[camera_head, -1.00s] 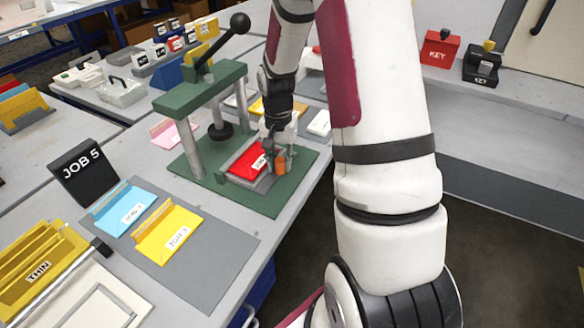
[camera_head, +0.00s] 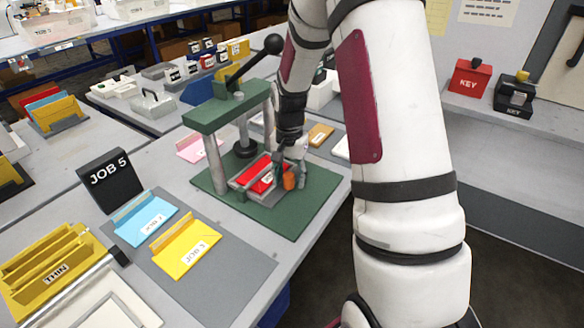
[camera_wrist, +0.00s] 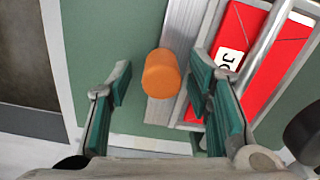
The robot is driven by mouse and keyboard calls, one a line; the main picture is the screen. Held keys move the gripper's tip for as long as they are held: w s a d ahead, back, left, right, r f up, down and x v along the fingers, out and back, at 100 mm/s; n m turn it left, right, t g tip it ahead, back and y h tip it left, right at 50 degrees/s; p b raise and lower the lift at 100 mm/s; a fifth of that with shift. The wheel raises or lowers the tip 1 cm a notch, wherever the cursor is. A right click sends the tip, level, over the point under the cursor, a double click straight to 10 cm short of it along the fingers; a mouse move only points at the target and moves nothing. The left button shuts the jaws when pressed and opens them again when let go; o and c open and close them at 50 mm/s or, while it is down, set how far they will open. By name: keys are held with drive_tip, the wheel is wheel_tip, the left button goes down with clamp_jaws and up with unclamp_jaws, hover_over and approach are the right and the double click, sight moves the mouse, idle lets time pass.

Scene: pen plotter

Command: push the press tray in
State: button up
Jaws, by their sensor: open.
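The green press (camera_head: 227,105) stands on a green base plate, its ram with a black round foot (camera_head: 245,149) raised. The press tray (camera_head: 240,190) is a grey frame holding a red folder (camera_head: 262,174) with a white label. It lies on the plate, in front of and beside the ram foot. An orange knob (camera_head: 289,181) sits at its outer side. My gripper (camera_wrist: 161,78) is open, with its fingers on either side of the orange knob in the wrist view. The head view shows it low at the knob; contact cannot be told.
A JOB 5 sign (camera_head: 108,178) stands left of a grey mat (camera_head: 220,275) with blue (camera_head: 146,217) and yellow (camera_head: 184,246) folders. The press lever (camera_head: 255,58) rises above the beam. Pink (camera_head: 190,148) and orange (camera_head: 320,134) folders lie behind. The table's right edge is close to the base plate.

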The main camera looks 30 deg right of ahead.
drive_tip(key=s+d+p, duration=0.1)
drive_tip(key=s, duration=0.1)
drive_tip(key=s+d+p, duration=0.1)
drive_tip(key=s, duration=0.2)
drive_tip(key=s+d, duration=0.1)
drive_tip(key=s, duration=0.2)
drive_tip(key=shift+s+d+r+p, duration=0.1)
drive_tip(key=shift+s+d+p, duration=0.05)
drive_tip(key=shift+p, duration=0.25)
wheel_tip(320, 180, up, 14)
drive_tip(key=r+p, duration=0.1)
drive_tip(key=s+a+r+n+t+p, duration=0.2)
drive_tip(key=s+a+r, duration=0.5)
drive_tip(key=r, duration=0.5)
drive_tip(key=shift+a+n+h+p, duration=0.4)
drive_tip(key=shift+a+n+p, duration=0.05)
drive_tip(key=shift+a+n, duration=0.95)
drive_tip(key=shift+w+d+f, duration=0.1)
drive_tip(key=shift+f, duration=0.05)
